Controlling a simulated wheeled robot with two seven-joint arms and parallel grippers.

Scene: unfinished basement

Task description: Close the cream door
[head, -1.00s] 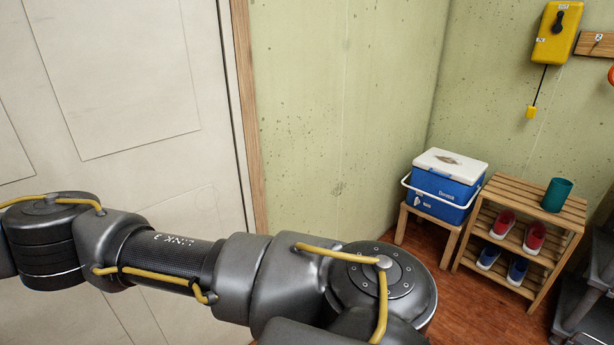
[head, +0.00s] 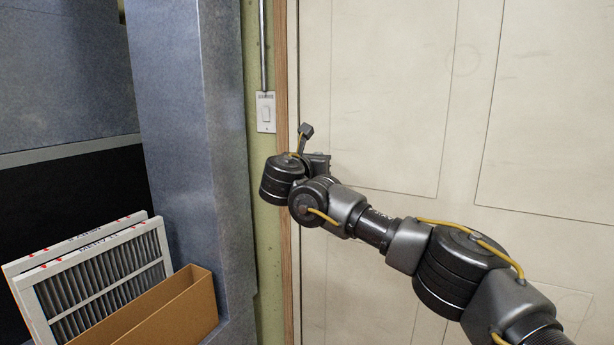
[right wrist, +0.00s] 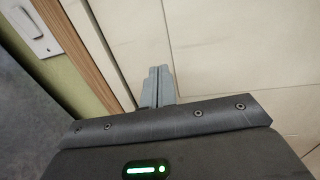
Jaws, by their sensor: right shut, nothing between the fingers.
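The cream door (head: 395,110) fills the right half of the head view. Its left edge runs close along the wooden frame (head: 287,270), and I cannot tell whether it is fully flush. It also shows in the right wrist view (right wrist: 215,50), with a thin dark line between it and the frame (right wrist: 85,50). My right arm reaches across the door from the right. My right gripper (right wrist: 158,72) is shut and empty, its fingertips at the door's face near the frame-side edge; contact is unclear. In the head view the fingers are mostly hidden behind the wrist. My left gripper is out of view.
A light switch (head: 265,112) is on the green wall left of the frame. A grey-blue metal cabinet or duct (head: 190,130) stands farther left. Pleated filters (head: 95,285) and an open cardboard box (head: 190,315) are at lower left.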

